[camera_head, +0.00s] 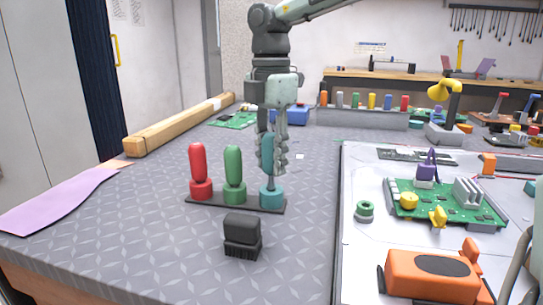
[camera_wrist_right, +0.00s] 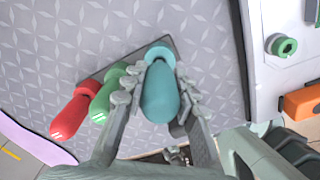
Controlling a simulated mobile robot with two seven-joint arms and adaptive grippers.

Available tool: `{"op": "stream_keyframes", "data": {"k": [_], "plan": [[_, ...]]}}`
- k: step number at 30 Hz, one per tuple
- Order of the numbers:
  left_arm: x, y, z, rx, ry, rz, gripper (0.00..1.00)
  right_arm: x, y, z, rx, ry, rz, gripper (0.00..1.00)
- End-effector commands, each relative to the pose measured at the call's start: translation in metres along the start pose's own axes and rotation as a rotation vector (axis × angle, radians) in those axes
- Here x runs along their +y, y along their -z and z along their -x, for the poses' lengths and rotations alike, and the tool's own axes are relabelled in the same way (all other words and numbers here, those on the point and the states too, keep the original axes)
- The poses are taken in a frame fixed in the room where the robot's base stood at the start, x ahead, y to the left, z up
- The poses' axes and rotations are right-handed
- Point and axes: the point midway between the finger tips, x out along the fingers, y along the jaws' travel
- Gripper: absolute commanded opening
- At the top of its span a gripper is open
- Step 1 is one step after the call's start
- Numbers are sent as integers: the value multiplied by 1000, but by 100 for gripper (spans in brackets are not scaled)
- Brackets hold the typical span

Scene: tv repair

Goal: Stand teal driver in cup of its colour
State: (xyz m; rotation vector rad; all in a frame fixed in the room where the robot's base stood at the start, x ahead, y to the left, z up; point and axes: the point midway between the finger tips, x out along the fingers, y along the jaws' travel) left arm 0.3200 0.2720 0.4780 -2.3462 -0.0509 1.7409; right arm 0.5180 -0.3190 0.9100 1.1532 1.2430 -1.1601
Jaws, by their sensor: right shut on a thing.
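The teal driver (camera_head: 268,150) stands upright with its lower end at the teal cup (camera_head: 271,196), the right-hand cup on a dark base strip (camera_head: 222,203). My right gripper (camera_head: 271,160) is shut on the driver's handle from above. In the right wrist view the teal handle (camera_wrist_right: 160,92) lies between the two fingers, with the teal cup rim (camera_wrist_right: 160,51) just beyond it. I cannot tell how deep the driver sits in the cup. My left gripper is not in view.
A red driver (camera_head: 197,164) and a green driver (camera_head: 233,167) stand in matching cups on the strip. A black brush (camera_head: 242,235) stands in front. A tray (camera_head: 345,255) with a green circuit board (camera_head: 440,205) and an orange tool (camera_head: 428,275) is at right.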

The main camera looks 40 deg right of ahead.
Motion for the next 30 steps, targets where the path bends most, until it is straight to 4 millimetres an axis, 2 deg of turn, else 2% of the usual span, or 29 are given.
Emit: {"op": "stream_keyframes", "data": {"k": [30], "plan": [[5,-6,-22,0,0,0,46,0,0,-26,-1,-1,1,0]]}}
